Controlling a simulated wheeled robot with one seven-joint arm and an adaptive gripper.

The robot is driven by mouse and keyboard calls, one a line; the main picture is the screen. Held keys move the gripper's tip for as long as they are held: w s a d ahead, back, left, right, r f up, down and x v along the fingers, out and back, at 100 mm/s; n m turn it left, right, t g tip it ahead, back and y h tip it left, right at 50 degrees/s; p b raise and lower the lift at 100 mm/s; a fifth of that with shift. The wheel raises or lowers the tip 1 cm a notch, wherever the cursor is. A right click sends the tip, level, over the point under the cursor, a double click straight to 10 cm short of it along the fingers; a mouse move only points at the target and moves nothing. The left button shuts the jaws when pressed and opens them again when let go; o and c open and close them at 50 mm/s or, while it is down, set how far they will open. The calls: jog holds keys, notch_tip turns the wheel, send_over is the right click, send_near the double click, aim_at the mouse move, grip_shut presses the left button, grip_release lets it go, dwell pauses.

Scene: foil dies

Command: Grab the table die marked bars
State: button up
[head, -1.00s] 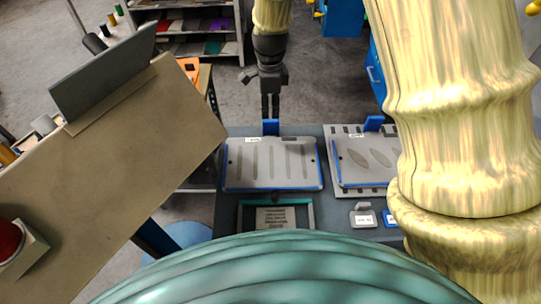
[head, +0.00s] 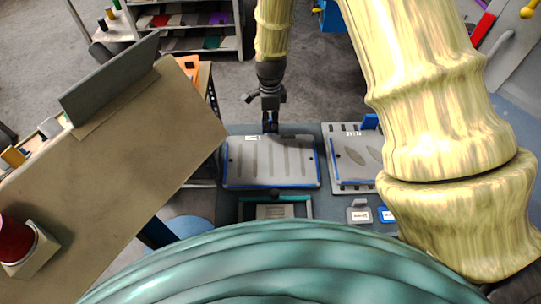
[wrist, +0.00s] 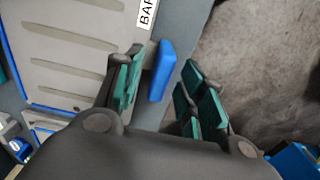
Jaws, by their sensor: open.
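The bars die (head: 272,177) is a grey plate with long slots and a blue edge, lying flat on the dark table (head: 228,205). It also shows at the upper left of the wrist view (wrist: 75,70), where its white label reads "BAR", partly cut off. Its blue tab (wrist: 162,72) stands at the die's far edge. My gripper (head: 270,127) is open at that edge, with its green-padded fingers on either side of the tab in the wrist view (wrist: 165,88). A gap shows between the tab and the right finger; contact with the left finger is unclear.
A second die (head: 352,160) with leaf-shaped slots lies to the right, partly hidden by my arm. A teal-framed holder (head: 305,208) and small tagged blocks (head: 359,213) are in front.

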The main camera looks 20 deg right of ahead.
jog(key=shift+f, duration=0.65)
grip_shut()
jog(key=shift+w+r, duration=0.1)
